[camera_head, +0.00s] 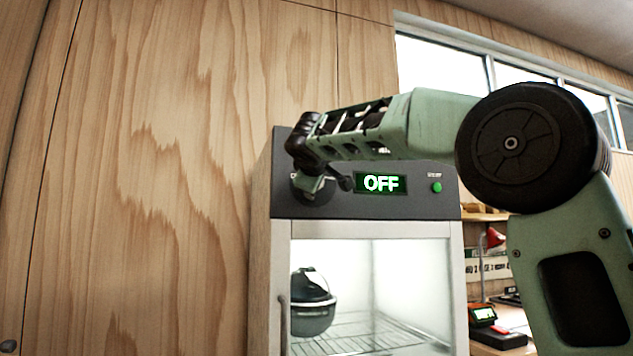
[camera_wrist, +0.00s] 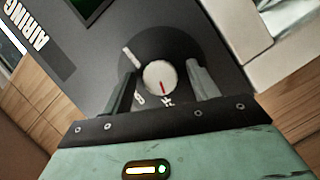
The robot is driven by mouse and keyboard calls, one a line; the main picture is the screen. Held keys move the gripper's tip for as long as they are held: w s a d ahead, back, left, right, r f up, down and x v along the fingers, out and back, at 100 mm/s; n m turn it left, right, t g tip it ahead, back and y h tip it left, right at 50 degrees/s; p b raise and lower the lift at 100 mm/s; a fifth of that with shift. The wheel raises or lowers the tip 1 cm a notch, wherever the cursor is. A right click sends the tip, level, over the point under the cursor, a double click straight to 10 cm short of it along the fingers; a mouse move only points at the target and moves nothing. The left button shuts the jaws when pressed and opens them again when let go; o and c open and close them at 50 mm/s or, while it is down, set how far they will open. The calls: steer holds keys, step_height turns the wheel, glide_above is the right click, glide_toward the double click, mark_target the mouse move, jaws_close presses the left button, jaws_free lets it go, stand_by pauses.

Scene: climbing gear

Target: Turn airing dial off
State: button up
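The airing dial (camera_wrist: 160,77) is a round pale knob with a red pointer mark, set on a dark disc on the cabinet's front panel. In the head view the dial's dark disc (camera_head: 312,192) is mostly hidden behind my gripper (camera_head: 318,184). In the wrist view my gripper (camera_wrist: 160,85) has its two fingers apart, one on each side of the knob. I cannot tell whether the fingers touch it.
The airing cabinet (camera_head: 268,290) has a glass door, with a dark helmet (camera_head: 312,305) on a wire rack inside. A green button (camera_head: 436,187) sits right of the display. A plywood wall (camera_head: 150,180) stands at left. A bench with small devices (camera_head: 487,325) is at right.

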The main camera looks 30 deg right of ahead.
steer(key=b+v, duration=0.1)
steer(key=v, duration=1.6)
steer(key=shift+a, duration=0.2)
